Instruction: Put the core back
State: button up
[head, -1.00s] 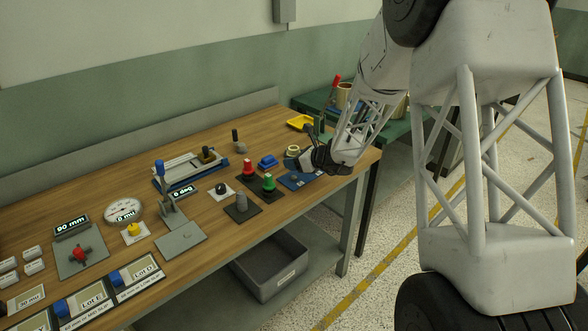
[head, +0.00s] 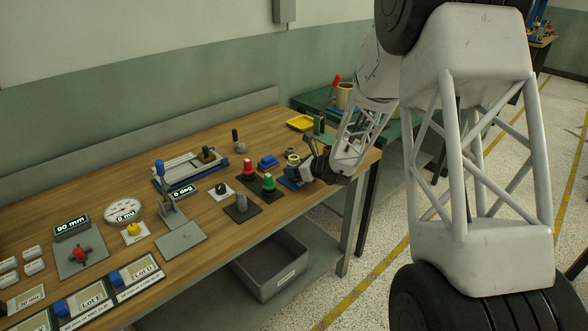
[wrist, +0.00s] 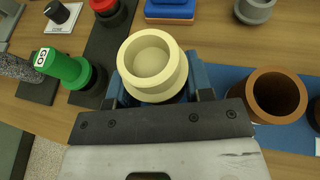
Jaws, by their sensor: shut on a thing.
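My gripper (wrist: 160,90) is shut on a cream, ring-shaped core (wrist: 151,62), with its blue fingers on either side of it. The core has a wide stepped rim and a recessed centre. What lies directly under it is hidden, so I cannot tell whether it touches anything. A brown hollow core (wrist: 276,95) stands on a blue mat (wrist: 222,78) to the right of my gripper in the wrist view. In the head view my gripper (head: 300,174) is low over the blue mat near the right end of the bench, covering most of the mat.
A green GO button (wrist: 62,67) and a red button (wrist: 104,7) stand to the left. A blue block (wrist: 169,10) and a grey ring (wrist: 253,10) lie beyond. A yellow tray (head: 300,122) sits at the bench's far end. A grey bin (head: 270,267) is below.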

jog(key=shift+f, duration=0.55)
jog(key=o, duration=0.9)
jog(key=shift+r, duration=0.1)
jog(key=shift+r, duration=0.4)
jog(key=shift+s+d+r, duration=0.1)
jog(key=shift+d+r, duration=0.1)
jog(key=v, duration=1.1)
jog(key=shift+d, duration=0.25)
jog(key=shift+s+r, duration=0.1)
jog(key=shift+r, duration=0.05)
